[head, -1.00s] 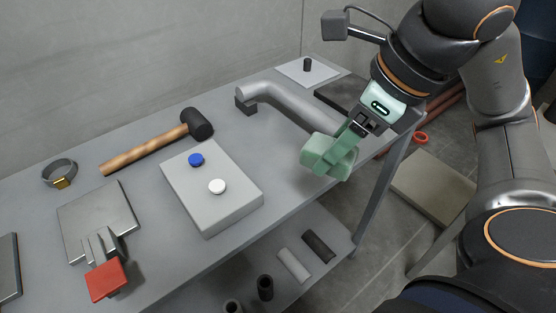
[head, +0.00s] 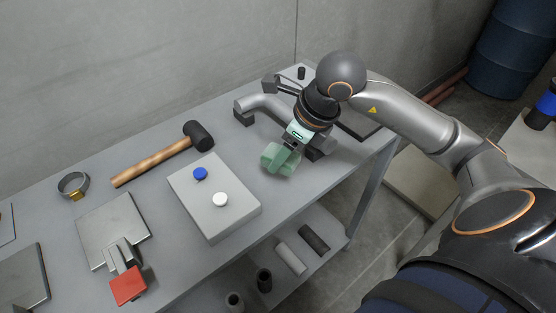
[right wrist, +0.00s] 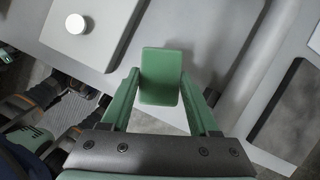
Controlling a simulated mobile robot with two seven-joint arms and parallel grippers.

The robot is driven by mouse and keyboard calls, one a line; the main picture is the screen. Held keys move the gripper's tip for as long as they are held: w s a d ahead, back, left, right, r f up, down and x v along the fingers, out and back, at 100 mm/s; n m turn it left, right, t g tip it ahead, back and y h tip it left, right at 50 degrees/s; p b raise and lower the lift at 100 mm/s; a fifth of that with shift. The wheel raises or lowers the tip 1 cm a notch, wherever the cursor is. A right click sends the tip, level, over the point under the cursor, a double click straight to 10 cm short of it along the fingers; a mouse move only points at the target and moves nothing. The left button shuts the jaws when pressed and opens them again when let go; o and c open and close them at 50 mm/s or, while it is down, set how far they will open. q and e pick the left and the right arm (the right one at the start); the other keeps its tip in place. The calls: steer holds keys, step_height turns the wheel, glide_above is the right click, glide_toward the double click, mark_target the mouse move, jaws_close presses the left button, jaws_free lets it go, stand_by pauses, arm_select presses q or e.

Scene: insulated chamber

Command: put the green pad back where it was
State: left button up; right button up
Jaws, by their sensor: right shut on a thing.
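The green pad (head: 277,158) is held by my right gripper (head: 290,149) and appears over the table, between the grey box and the bent grey pipe. It also shows in the right wrist view (right wrist: 161,75), between the tips of my green fingers (right wrist: 160,95). The right gripper is shut on it. I cannot tell whether the pad touches the tabletop.
The grey box (head: 212,222) with a blue button (head: 200,173) and a white button (head: 220,199) is left of the pad. The bent pipe (head: 268,106) lies behind. A mallet (head: 160,160) and a red-ended clamp-like piece (head: 127,285) are farther left.

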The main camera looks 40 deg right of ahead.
mark_target(278, 176)
steer(key=shift+w+f, duration=0.9)
steer(key=shift+f, duration=0.2)
steer(key=shift+w+f, duration=0.2)
steer(key=shift+f, duration=1.55)
steer(key=shift+f, duration=0.2)
steer(key=o, duration=1.3)
steer(key=shift+r, duration=0.15)
steer(key=shift+r, duration=0.25)
steer(key=p+v, duration=0.1)
steer(key=v, duration=1)
steer(key=shift+s+d+r, duration=0.2)
steer(key=shift+s+r, duration=0.05)
steer(key=shift+r, duration=0.05)
